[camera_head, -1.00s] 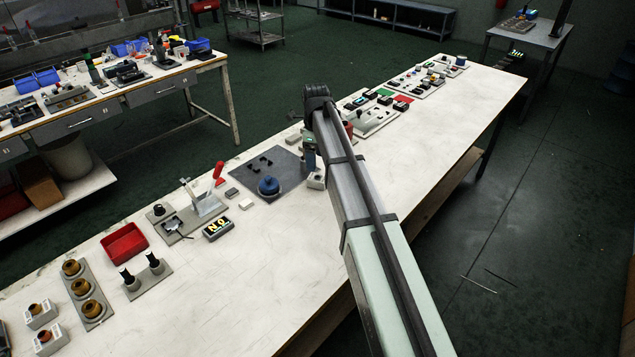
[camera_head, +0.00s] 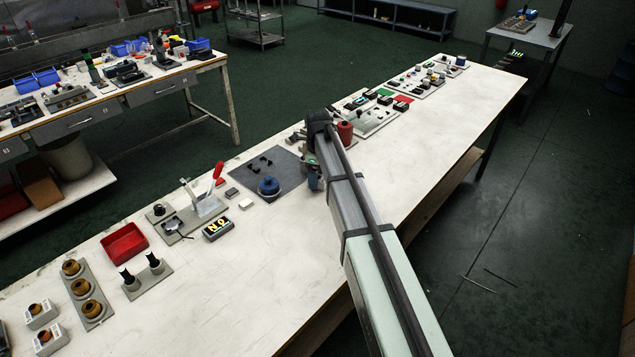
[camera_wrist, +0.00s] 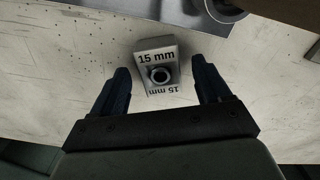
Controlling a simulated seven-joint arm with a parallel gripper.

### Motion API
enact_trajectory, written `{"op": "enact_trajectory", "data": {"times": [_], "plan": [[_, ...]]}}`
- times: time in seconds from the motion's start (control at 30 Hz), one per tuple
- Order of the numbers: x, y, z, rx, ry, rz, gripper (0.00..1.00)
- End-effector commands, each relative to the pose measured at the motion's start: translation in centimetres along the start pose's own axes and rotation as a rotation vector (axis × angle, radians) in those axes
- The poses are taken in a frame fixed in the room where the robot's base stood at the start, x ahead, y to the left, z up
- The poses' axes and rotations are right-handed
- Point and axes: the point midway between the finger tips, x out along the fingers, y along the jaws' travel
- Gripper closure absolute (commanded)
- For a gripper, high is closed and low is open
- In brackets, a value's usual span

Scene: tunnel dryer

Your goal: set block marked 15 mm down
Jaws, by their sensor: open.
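The block marked 15 mm (camera_wrist: 157,48) is a small grey block with "15 mm" printed on two faces and a dark round hole or ring on it. In the wrist view it stands on the pale worktop, between the two dark fingers of my gripper (camera_wrist: 160,68). The fingers are spread, with a visible gap on each side of the block. In the head view my arm's end is over the middle of the bench (camera_head: 445,122), and the arm hides most of the gripper and the block.
A grey mat (camera_head: 290,165) with a blue-knobbed part (camera_head: 268,187) lies left of my arm. A red cylinder (camera_head: 345,132) stands close behind it. A metal part on a plate (camera_wrist: 225,10) is near the block in the wrist view. The bench right of my arm is clear.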

Motion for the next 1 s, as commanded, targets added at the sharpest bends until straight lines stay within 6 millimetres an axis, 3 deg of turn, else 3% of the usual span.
{"op": "enact_trajectory", "data": {"times": [0.13, 0.9, 1.0], "plan": [[-0.03, 0.0, 0.0, 0.0, 0.0, 0.0, 0.25], [-0.07, 0.0, 0.0, 0.0, 0.0, 0.0, 0.98], [-0.07, -0.01, 0.01, 0.0, 0.0, 0.0, 0.98]]}}
